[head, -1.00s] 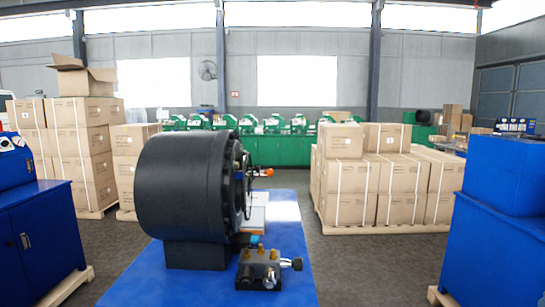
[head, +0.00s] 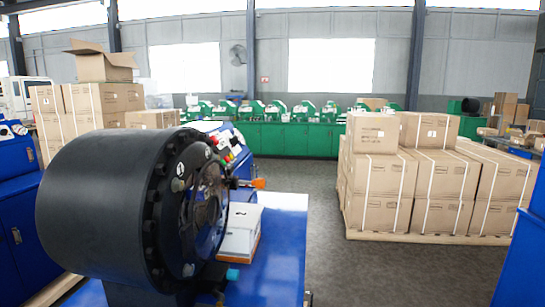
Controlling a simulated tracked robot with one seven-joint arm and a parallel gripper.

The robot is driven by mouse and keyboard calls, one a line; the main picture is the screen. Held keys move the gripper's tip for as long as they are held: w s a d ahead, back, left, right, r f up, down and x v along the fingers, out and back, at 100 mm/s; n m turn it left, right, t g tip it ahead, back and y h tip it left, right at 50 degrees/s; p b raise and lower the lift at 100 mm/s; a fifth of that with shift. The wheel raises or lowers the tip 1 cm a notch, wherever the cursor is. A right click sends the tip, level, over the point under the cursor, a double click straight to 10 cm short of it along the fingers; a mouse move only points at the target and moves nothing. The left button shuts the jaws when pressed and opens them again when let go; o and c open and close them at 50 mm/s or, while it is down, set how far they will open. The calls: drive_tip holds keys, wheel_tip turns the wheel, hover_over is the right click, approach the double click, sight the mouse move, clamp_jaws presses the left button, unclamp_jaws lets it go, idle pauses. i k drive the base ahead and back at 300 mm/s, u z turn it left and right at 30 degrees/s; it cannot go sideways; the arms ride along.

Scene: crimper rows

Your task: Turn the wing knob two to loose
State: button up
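No part clearly readable as wing knob two shows in the head view now. A large black cylindrical crimper head (head: 105,210) stands at the left front on a blue bench (head: 275,255). Its bolted front face (head: 200,205) is turned to the right, and small marks on it are too small to read. A teal fitting (head: 233,274) sits low beside the face. An orange-tipped handle (head: 258,183) sticks out behind it. A control panel with small coloured buttons (head: 222,145) stands behind the crimper. My gripper is not in view.
A white box (head: 240,230) lies on the bench beside the crimper. Strapped cartons on a pallet (head: 425,185) stand at the right, more cartons (head: 90,105) at the left. Green machines (head: 290,138) line the back. Grey floor (head: 320,210) is open between bench and right cartons.

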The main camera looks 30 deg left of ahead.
sight(230, 170)
drive_tip(key=u, duration=0.1)
drive_tip(key=i, duration=2.35)
drive_tip(key=u, duration=3.05)
